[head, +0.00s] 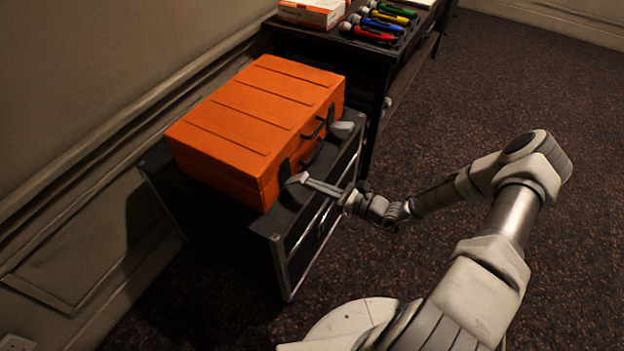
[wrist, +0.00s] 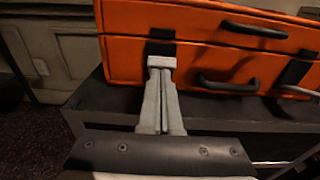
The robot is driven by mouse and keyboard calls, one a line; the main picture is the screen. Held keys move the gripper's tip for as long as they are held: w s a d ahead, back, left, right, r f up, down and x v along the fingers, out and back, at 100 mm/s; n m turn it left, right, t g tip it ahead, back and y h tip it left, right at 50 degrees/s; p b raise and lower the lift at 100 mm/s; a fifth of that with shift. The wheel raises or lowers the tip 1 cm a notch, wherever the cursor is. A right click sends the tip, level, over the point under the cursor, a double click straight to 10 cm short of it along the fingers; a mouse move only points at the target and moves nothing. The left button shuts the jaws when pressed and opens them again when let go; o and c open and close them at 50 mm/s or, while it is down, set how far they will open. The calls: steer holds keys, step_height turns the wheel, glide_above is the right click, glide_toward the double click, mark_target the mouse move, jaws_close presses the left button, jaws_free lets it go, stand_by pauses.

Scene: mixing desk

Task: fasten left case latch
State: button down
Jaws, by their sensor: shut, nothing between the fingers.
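The orange case (head: 255,120) lies closed on a black cabinet. Its left latch (head: 285,169) is a dark piece at the left of the front face; in the wrist view the latch (wrist: 161,34) sits across the seam between lid and base. My gripper (head: 303,180) is shut and empty, with its fingertips pointing at the front face just below the latch. In the wrist view the gripper (wrist: 161,63) covers the latch's lower end. Whether the tips touch it I cannot tell.
Two dark handles, upper (wrist: 253,30) and lower (wrist: 228,85), are right of the left latch. A dark right latch (wrist: 293,72) has a grey piece near it. The black cabinet (head: 275,225) has a narrow ledge before the case. A desk (head: 330,48) holding coloured items stands behind.

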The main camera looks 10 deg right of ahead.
mark_target(306, 172)
steer(key=r+g+h+p, duration=0.1)
steer(key=p, duration=0.2)
steer(key=w+a+r+g+h+p, duration=0.1)
steer(key=r+h+p, duration=0.1)
steer(key=p, duration=0.1)
steer(key=w+a+r+g+h+p, duration=0.1)
steer(key=p, duration=0.3)
steer(key=shift+a+r+g+h, duration=0.25)
steer(key=shift+r+g+h, duration=0.05)
steer(key=shift+r, duration=0.1)
steer(key=shift+f, duration=0.4)
steer(key=shift+r, duration=0.15)
steer(key=shift+r+p, duration=0.4)
steer(key=shift+r, duration=0.35)
steer(key=shift+d, duration=0.1)
